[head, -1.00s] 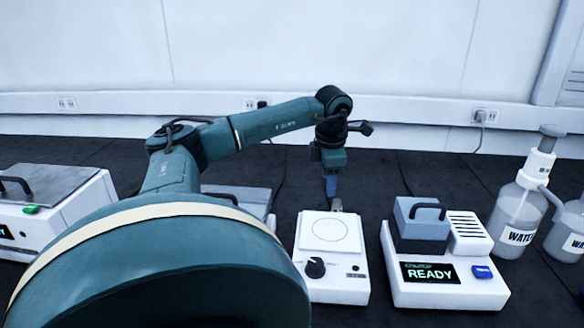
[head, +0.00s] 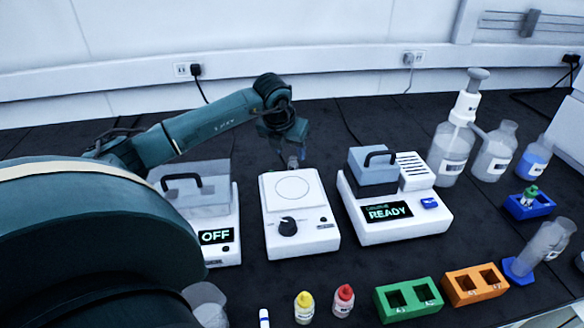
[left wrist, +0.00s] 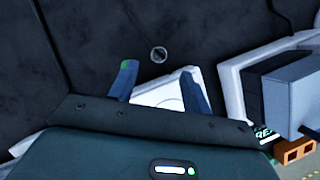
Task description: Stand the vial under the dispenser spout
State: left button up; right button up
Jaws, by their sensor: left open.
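A small clear vial (head: 293,162) stands behind the white stirrer with the round plate. In the left wrist view the vial (left wrist: 159,54) shows as a small ring, seen from above. My left gripper (left wrist: 158,68) is open and empty, with its two blue-grey fingers either side of the line to the vial. In the head view the left gripper (head: 286,145) is above and close to the vial; I cannot tell the exact gap. The dispenser, a clear bottle with a white pump top (head: 463,110), stands at the back right, its spout pointing right and down. My right gripper is not in view.
The stirrer (head: 325,220) is in front of the vial, with a lidded device reading OFF (head: 228,252) left and a READY device (head: 420,228) right. Bottles (head: 495,152) stand beside the dispenser. Green (head: 412,312) and orange (head: 476,298) racks are at the front.

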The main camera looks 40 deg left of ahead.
aim_at(292, 160)
pick_arm(q)
jog(key=shift+a+x, duration=0.2)
jog(key=shift+x, duration=2.75)
jog(key=shift+c, duration=0.6)
jog(key=shift+r, duration=0.1)
grip_shut()
